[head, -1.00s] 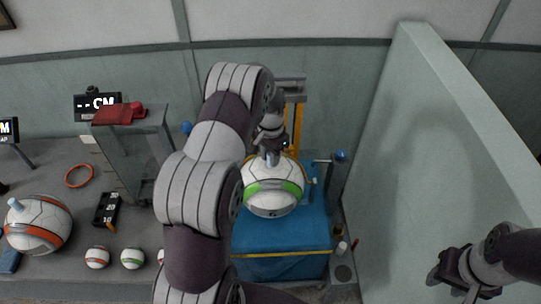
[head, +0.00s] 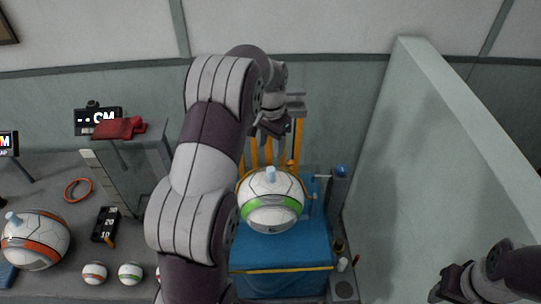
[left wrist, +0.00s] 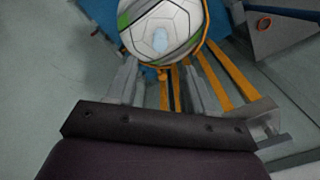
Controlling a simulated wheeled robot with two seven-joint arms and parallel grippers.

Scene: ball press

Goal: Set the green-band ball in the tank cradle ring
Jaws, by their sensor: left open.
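The green-band ball (head: 272,213) is white with a green stripe and a pale blue peg on top. It rests on the blue-covered block (head: 280,256), peg upward. In the left wrist view the ball (left wrist: 160,20) shows an orange ring (left wrist: 203,38) curving around its edge; how deep it sits in this ring is hidden. My left gripper (head: 271,127) is open and empty, above and behind the ball, clear of the peg. My right gripper (head: 455,284) is at the lower right, far from the ball; its jaws are unclear.
An orange-and-grey frame (head: 298,131) stands behind the ball. A tall pale panel (head: 440,150) bounds the right.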

